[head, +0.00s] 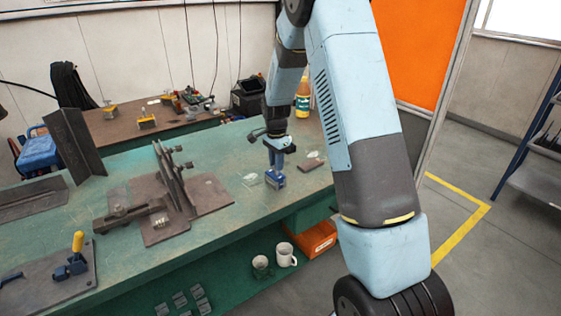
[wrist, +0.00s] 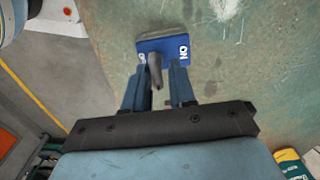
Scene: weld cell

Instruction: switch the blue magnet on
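The blue magnet (head: 275,180) stands on the green bench top near its right part, just below my gripper (head: 276,158). In the wrist view the magnet (wrist: 170,47) shows a blue face with a white "ON" mark, upside down, at its right. A second white mark at its left is partly hidden. A grey lever (wrist: 155,72) sticks out from the magnet toward my gripper. My gripper (wrist: 160,74) is open, with one finger on each side of the lever. A gap shows between the lever and the right finger; contact on the left is unclear.
A brown steel fixture (head: 178,190) stands on the bench left of the magnet. A small dark plate (head: 313,164) lies to its right. A yellow-handled clamp (head: 77,250) is at the front left. A yellow-labelled bottle (head: 302,108) stands behind. Bare bench surrounds the magnet.

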